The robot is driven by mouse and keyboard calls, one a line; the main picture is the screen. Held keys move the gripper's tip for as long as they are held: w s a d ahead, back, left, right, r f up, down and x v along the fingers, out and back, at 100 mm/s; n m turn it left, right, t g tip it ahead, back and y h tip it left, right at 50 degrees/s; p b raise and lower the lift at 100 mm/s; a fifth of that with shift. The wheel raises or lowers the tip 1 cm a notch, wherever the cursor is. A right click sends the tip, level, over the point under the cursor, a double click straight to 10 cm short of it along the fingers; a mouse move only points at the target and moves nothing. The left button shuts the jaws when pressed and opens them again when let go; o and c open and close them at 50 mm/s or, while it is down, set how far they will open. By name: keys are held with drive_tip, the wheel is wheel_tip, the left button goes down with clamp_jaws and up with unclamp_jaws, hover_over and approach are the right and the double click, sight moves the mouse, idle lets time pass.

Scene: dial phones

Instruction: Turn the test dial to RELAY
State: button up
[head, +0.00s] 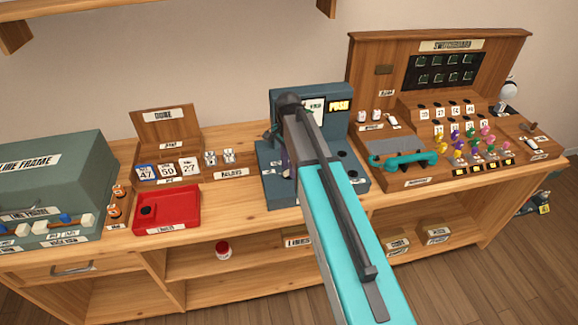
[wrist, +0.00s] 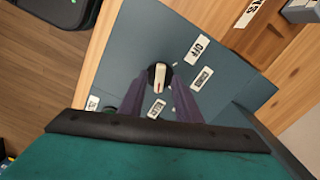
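The test dial (wrist: 160,74) is a small pale knob with a red mark on a black disc, set in a blue-grey panel (wrist: 130,38). In the wrist view its bar stands nearly upright. An OFF label (wrist: 197,49) is at its upper right, another label (wrist: 202,78) at its right and one (wrist: 156,108) below it; I cannot read these two surely. My gripper (wrist: 160,82) has its purple fingers apart, one on each side of the dial. I see no clear grip on the knob. In the head view my arm hides the dial on the blue-grey tester (head: 345,172).
On the tester's upright back is a yellow PUSH sign (head: 339,105). Right of it stands a wooden switchboard (head: 364,88) with a teal handset (head: 403,160) and coloured plugs. Left are a red tray (head: 180,205), number cards (head: 167,170) and a green line frame box (head: 60,175).

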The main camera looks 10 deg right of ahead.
wheel_tip(320, 180, up, 14)
drive_tip(key=b, duration=0.3)
idle(0.9)
drive_tip(key=shift+s+f, duration=0.1)
